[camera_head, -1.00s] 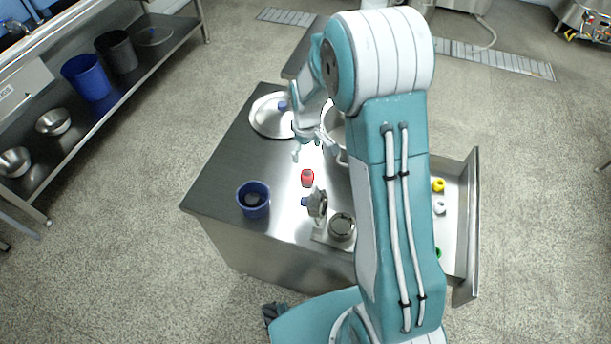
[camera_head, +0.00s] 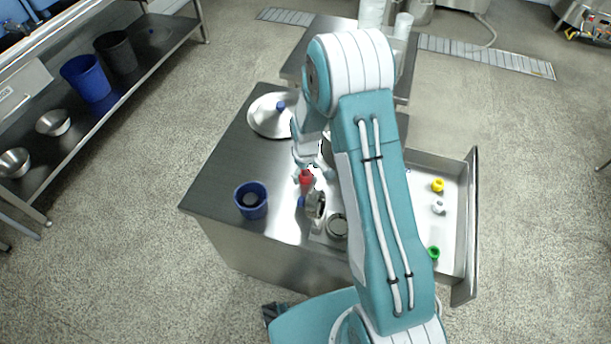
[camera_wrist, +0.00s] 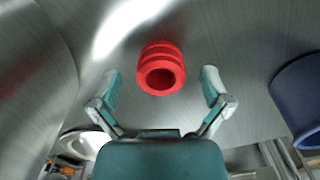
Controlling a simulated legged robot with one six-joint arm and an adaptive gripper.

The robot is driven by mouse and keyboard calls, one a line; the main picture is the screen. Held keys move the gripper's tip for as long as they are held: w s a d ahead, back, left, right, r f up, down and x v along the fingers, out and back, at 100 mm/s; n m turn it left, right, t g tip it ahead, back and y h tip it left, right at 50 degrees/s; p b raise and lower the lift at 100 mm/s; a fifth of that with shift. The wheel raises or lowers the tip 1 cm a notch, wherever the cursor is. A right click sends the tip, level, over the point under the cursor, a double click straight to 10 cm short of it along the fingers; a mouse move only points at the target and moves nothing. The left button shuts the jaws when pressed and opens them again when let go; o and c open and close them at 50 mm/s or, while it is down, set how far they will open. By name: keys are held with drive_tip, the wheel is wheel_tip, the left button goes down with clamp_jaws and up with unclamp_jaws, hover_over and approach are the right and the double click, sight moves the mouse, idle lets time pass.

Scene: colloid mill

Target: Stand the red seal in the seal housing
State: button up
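The red seal (camera_head: 306,180), a short ribbed cylinder with a hole in its end, is on the steel worktop. In the wrist view the red seal (camera_wrist: 162,54) lies ahead of and between my fingertips. My gripper (camera_wrist: 161,84) is open, with a gap on each side of the seal. In the head view my gripper (camera_head: 309,168) is low over the seal, partly hidden by my arm. A round metal part with a dark recess (camera_head: 337,226), seemingly the seal housing, sits on a plate nearer the front, beside an upright metal ring (camera_head: 316,205).
A blue cup (camera_head: 251,201) stands at the left; it also shows in the wrist view (camera_wrist: 301,98). A small blue piece (camera_head: 301,202) is beside the ring. A round lid (camera_head: 268,122) lies behind. An open drawer (camera_head: 458,225) at right holds yellow, white and green pieces.

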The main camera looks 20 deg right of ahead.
drive_tip(key=c, duration=1)
drive_tip(key=shift+r, duration=0.1)
drive_tip(key=shift+c, duration=0.2)
